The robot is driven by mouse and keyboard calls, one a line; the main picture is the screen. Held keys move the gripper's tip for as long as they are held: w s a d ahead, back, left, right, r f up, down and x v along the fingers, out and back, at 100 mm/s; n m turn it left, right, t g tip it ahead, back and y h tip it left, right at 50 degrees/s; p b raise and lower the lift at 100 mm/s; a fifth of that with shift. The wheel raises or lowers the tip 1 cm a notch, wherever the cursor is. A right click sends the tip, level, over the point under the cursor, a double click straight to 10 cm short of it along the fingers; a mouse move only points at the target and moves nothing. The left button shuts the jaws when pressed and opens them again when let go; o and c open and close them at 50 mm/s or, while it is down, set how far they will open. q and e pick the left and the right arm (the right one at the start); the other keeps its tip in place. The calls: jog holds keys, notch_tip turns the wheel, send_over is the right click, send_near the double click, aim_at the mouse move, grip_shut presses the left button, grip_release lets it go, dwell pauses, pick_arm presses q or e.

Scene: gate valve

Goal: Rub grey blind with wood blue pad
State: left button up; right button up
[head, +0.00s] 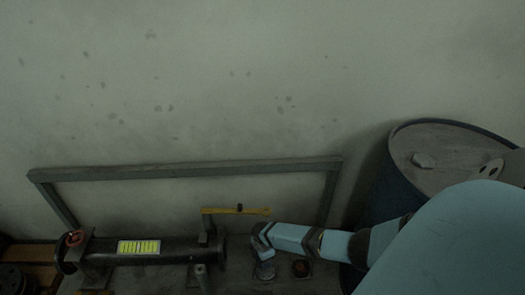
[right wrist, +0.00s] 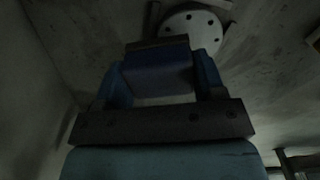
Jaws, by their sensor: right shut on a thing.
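The wood blue pad (right wrist: 158,72) is a dark blue block with a brownish edge, held between the two fingers of my right gripper (right wrist: 160,82) in the right wrist view. The grey blind (right wrist: 194,24) is a pale round disc with several dark holes. It lies just beyond the pad, which partly covers its near side; I cannot tell whether they touch. The pad is hard to make out there. My left gripper is not in view.
A dark pipe (head: 178,250) with a yellow label lies left of my right gripper, and a yellow bar (head: 236,211) stands behind it. A grey frame (head: 190,168) runs along the wall. A dark drum (head: 445,150) stands at right.

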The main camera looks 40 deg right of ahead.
aim_at(263, 273)
jog(key=shift+f+b, duration=0.6)
jog(key=shift+f, duration=0.2)
jog(key=shift+f, duration=0.15)
jog(key=shift+s+a+r+p, duration=0.3)
jog(key=shift+s+a+p, duration=0.25)
jog(key=shift+s+p, duration=0.15)
jog(key=shift+s+a+p, duration=0.7)
jog(key=shift+s, duration=0.1)
jog(key=shift+f, duration=0.25)
jog(key=shift+w+d+f+b, duration=0.15)
jog(key=shift+w+d+b, duration=1)
jog(key=shift+w+b, duration=0.15)
jog(key=shift+w+d, duration=0.15)
jog(key=shift+d, duration=0.05)
jog(key=shift+c, duration=0.3)
jog(key=shift+f, duration=0.1)
